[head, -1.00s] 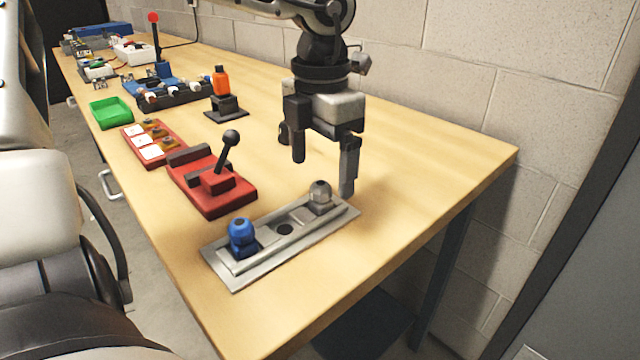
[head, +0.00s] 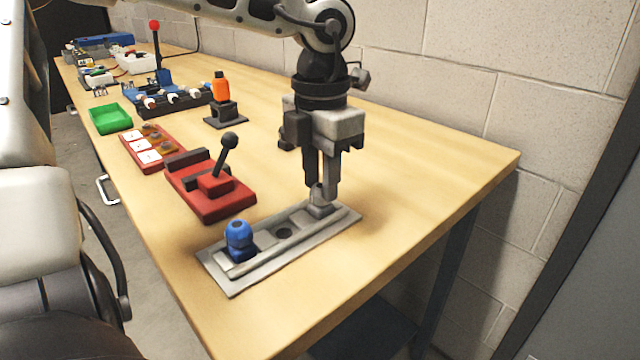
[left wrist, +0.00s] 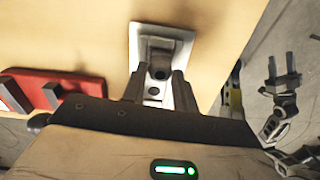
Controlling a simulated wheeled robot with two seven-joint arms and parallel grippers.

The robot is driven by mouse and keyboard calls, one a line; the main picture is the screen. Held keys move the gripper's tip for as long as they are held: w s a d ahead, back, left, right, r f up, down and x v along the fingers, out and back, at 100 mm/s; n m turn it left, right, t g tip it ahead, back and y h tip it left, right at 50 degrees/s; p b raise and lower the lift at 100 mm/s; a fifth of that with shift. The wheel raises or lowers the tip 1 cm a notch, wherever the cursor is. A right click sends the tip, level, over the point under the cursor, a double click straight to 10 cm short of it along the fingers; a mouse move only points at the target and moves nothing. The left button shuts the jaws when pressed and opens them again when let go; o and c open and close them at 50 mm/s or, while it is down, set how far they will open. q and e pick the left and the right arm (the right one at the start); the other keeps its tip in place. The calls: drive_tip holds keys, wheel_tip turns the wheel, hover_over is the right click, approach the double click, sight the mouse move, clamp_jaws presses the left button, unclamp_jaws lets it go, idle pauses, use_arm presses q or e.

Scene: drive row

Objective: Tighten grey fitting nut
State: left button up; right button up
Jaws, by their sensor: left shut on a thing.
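The grey fitting nut (head: 319,194) sits at the far right end of a grey fixture plate (head: 280,257). My left gripper (head: 322,188) points down over it and is shut on it; the fingers hide part of the nut. A blue nut (head: 239,236) stands at the near left end of the plate, with a dark round hole between the two. The plate (left wrist: 187,97) also shows beyond my left fingers in the left wrist view, where the grey nut is not clear. My right gripper (left wrist: 281,69) shows at the right of that view, its fingers apart and empty.
A red lever base (head: 213,192) with a black-knobbed lever stands left of the plate. Behind it are a red panel (head: 150,160), a green tray (head: 110,118) and an orange piece on a dark stand (head: 222,100). The bench right of the plate is clear up to its edge.

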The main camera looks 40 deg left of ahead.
use_arm(q)
drive_tip(key=m+p, duration=0.1)
drive_tip(key=m, duration=0.9)
drive_tip(key=shift+p, duration=0.35)
drive_tip(key=m, duration=0.5)
drive_tip(key=shift+m+p, duration=0.4)
drive_tip(key=m, duration=0.5)
drive_tip(key=shift+p, duration=0.35)
drive_tip(key=o, duration=1.6)
drive_tip(key=shift+r, duration=0.1)
drive_tip(key=shift+r+p, duration=2.45)
drive_tip(key=shift+r, duration=1)
